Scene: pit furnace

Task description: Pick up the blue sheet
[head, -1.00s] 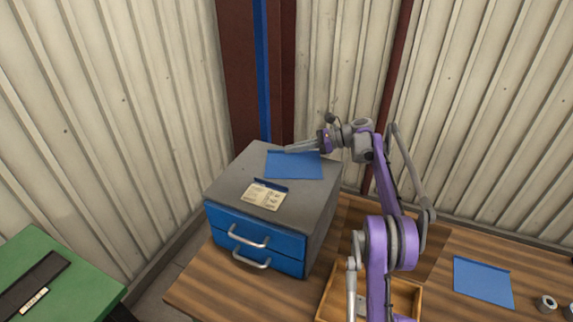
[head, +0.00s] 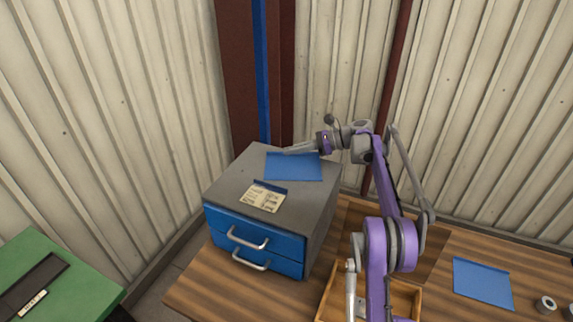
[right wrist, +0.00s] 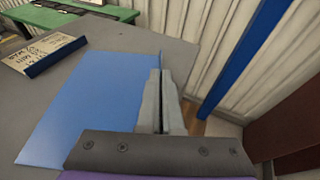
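A blue sheet (head: 294,168) lies flat on the grey top of the cabinet (head: 230,178), near its back edge. It has a thin raised lip along its back side. My right gripper (head: 290,151) reaches in from the right along that lip. In the right wrist view the two fingers (right wrist: 161,78) are close together, with the lip of the sheet (right wrist: 85,105) running in between their tips. A second blue sheet (head: 483,283) lies on the wooden table at the right. My left gripper is not in view.
The cabinet has blue drawers (head: 254,243). A wooden tray (head: 404,298) stands on the table under my right arm. A green surface (head: 62,280) is at lower left. Corrugated walls stand close behind.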

